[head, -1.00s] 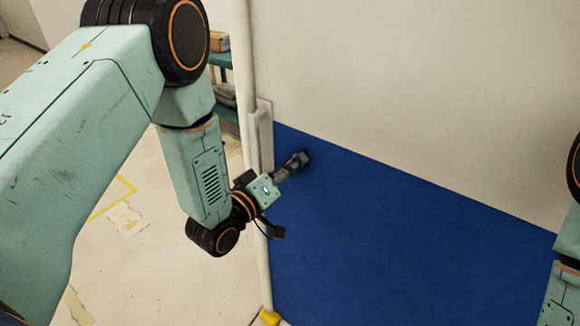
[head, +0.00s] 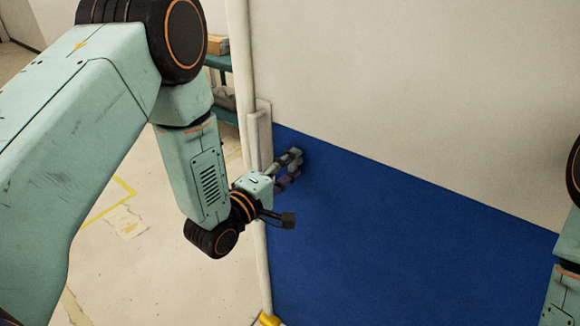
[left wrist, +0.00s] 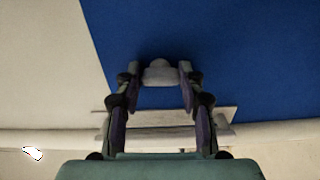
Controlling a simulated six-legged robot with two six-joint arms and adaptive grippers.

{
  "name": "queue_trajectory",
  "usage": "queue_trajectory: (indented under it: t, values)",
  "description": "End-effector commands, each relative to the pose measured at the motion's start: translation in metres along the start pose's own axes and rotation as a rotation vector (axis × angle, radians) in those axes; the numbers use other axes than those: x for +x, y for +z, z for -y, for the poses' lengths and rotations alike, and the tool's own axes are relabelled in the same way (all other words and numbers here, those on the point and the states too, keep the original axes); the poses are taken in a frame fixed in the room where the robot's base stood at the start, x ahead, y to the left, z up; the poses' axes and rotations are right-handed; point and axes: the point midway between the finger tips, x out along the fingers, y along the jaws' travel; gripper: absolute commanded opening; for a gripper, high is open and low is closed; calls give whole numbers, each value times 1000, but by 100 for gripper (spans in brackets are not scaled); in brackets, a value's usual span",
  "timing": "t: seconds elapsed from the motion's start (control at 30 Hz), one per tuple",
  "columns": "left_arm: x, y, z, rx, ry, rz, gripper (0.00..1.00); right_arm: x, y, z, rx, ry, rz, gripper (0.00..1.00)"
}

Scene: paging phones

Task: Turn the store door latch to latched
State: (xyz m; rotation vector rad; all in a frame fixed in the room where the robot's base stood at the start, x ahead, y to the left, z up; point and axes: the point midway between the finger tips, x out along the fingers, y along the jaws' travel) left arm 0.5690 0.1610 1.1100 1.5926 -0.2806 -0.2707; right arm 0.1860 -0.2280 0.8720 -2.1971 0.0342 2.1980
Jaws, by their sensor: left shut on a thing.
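The store door latch (left wrist: 160,73) is a small pale grey turn piece with a rounded middle on the blue surface. In the left wrist view it sits between the fingertips of my left gripper (left wrist: 160,77), which is shut on it. In the head view my left gripper (head: 290,165) reaches to the blue lower part of the door (head: 400,240), near its left edge. The gripper hides the latch there, and I cannot read its marked position. My right gripper is out of view; only part of the right arm shows at the right edge.
A pale upright handle or plate (head: 259,138) stands on the door edge, just left of the gripper. Left of the door post is open floor (head: 170,285) with yellow lines. A teal shelf (head: 221,62) with boxes stands behind.

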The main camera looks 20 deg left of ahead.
Motion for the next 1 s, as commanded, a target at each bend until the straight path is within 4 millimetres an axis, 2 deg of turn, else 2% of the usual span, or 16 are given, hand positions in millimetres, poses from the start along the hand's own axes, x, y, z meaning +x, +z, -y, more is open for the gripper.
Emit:
queue_trajectory:
  t: [0.67, 0.7, 0.93, 1.0]
  values:
    - [0, -2, -2, -55, 5, -7, 8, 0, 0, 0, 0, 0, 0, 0]
    - [0, -2, -2, -55, 5, -7, 42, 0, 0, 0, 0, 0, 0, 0]
    - [0, -1, -1, -54, 3, -4, 61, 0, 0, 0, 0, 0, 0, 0]
    - [0, -1, -1, -54, 2, -3, 62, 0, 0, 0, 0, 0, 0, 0]
